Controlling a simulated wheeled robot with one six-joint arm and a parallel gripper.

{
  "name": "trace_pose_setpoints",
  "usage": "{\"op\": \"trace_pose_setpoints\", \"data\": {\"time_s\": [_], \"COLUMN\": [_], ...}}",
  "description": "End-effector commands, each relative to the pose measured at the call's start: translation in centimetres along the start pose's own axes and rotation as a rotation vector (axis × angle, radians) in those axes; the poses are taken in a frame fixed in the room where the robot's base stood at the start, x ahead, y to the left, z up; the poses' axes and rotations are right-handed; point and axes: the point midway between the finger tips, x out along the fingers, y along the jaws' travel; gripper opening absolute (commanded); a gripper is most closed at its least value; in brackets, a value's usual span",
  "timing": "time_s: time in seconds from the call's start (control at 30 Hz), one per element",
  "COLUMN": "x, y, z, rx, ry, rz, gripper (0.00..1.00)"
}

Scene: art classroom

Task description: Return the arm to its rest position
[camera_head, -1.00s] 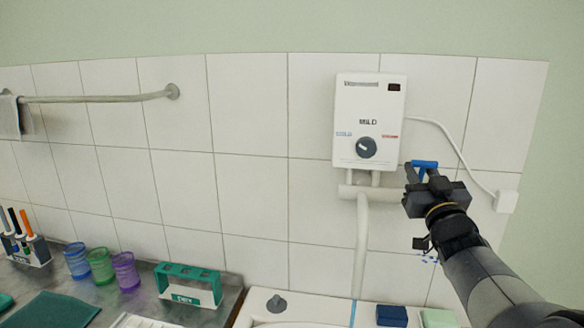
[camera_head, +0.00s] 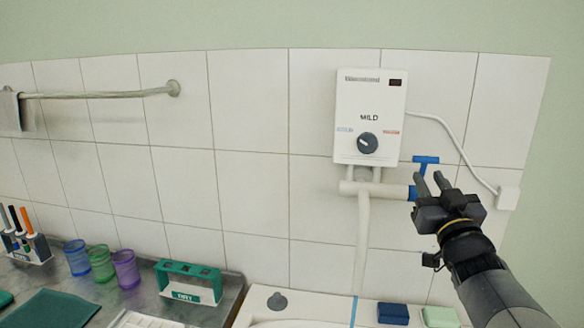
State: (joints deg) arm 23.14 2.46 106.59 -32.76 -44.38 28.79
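My gripper (camera_head: 429,183) is at the right, in front of the tiled wall, with its two dark fingers pointing up and spread apart. Nothing shows between the fingers. A blue T-shaped valve handle (camera_head: 426,160) stands just above and behind the fingertips, on the pipe (camera_head: 370,188) under the water heater. The gripper appears apart from the handle, though the fingers hide part of the valve. My arm reaches in from the lower right corner.
The white water heater (camera_head: 370,110) with its dark knob (camera_head: 367,143) hangs left of my gripper. A white cable (camera_head: 455,140) runs to a wall box (camera_head: 507,198). Below lie a blue block (camera_head: 393,314), a pale green block (camera_head: 440,317) and a sink edge (camera_head: 330,304). Cups and a green rack (camera_head: 188,282) stand left.

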Motion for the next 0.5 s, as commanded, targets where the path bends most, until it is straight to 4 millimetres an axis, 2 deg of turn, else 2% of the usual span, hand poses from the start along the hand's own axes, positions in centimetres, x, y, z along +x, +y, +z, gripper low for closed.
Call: {"op": "trace_pose_setpoints", "data": {"time_s": [0.1,0.37,0.4,0.5], "x": [-2.3,-6.7,-5.4,-3.5], "y": [0.1,0.1,0.0,-0.1], "z": [0.1,0.1,-0.1,-0.1], "rx": [-0.002,-0.001,0.002,0.002], "ry": [0.001,0.001,-0.001,-0.001], "rz": [0.002,0.003,-0.002,-0.004], "gripper": [0.28,0.28,0.28,0.28]}}
